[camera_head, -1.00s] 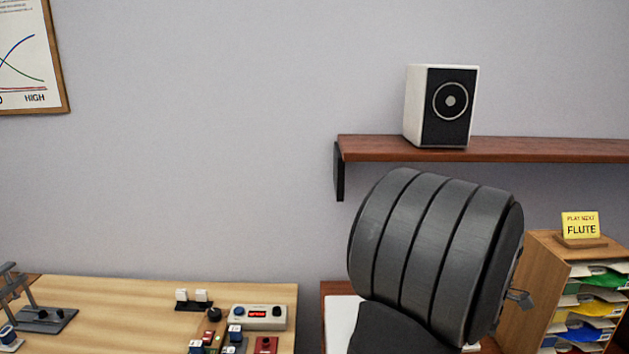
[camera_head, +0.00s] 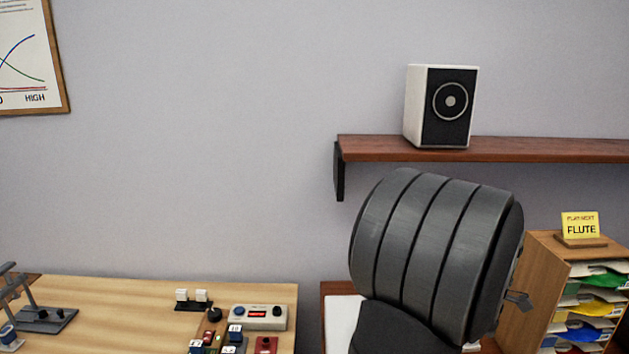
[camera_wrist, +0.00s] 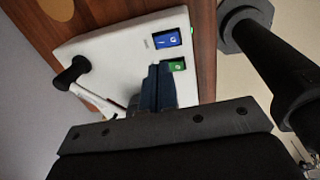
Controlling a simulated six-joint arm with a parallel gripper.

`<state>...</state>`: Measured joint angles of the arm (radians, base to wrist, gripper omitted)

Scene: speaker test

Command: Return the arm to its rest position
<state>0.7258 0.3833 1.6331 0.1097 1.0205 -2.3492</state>
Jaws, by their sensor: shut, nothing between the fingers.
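My gripper (camera_wrist: 152,85) shows at the middle of the wrist view as a dark, narrow pair of fingers pressed together with nothing between them. It overlaps a white panel (camera_wrist: 108,58) in the picture; I cannot tell how far apart they are. In the head view my large grey arm link fills the lower right middle, and the fingers cannot be made out there.
The panel carries a blue switch (camera_wrist: 166,39), a green one (camera_wrist: 176,65) and a black-knobbed lever (camera_wrist: 72,74). A speaker (camera_head: 440,106) stands on a wall shelf (camera_head: 500,149). A paper rack (camera_head: 547,262) stands right of my arm. The left tabletop (camera_head: 120,290) holds control boxes.

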